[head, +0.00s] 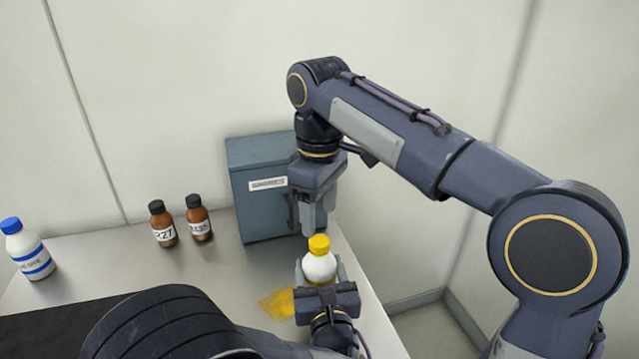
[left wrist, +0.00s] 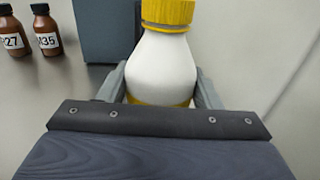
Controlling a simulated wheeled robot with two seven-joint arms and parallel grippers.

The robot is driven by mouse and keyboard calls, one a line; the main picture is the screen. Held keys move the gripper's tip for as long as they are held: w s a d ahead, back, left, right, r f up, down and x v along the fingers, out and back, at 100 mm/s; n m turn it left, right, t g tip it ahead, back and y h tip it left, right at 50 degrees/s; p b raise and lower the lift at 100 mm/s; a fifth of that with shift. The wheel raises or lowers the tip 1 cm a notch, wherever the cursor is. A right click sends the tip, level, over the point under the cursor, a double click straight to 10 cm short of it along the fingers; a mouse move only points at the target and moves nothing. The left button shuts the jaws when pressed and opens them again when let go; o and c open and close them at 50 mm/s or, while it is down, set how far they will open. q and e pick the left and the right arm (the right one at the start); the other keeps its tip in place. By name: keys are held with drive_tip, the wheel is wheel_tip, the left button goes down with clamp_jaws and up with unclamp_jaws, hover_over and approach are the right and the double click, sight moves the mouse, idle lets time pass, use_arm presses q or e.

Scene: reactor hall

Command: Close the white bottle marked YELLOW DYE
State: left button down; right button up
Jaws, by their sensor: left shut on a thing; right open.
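The white bottle (head: 319,266) with a yellow cap (head: 319,243) on its top stands upright near the table's right side. My left gripper (head: 321,272) is shut on the bottle's body from the front. In the left wrist view the white bottle (left wrist: 162,66) sits between both fingers, with a yellow band low on it and the yellow cap (left wrist: 167,13) on its neck. Its marking is not readable. My right gripper (head: 316,218) is open and points down just above the cap. I cannot tell how tightly the cap sits.
A yellow spill (head: 277,303) lies on the table left of the bottle. A grey-blue box (head: 262,212) stands behind. Two brown bottles (head: 162,224) (head: 199,218) and a blue-capped white bottle (head: 30,250) stand further left. A dark mat (head: 45,334) lies at the front left.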

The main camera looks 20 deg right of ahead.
sight(322, 282)
wheel_tip(322, 282, up, 6)
drive_tip(key=shift+r, duration=0.15)
use_arm(q)
drive_tip(key=shift+c, duration=1.8)
unclamp_jaws()
drive_tip(key=shift+s+a, duration=0.25)
drive_tip(key=shift+s, duration=1.7)
drive_tip(key=shift+s+a, duration=0.2)
drive_tip(key=shift+s, duration=1.75)
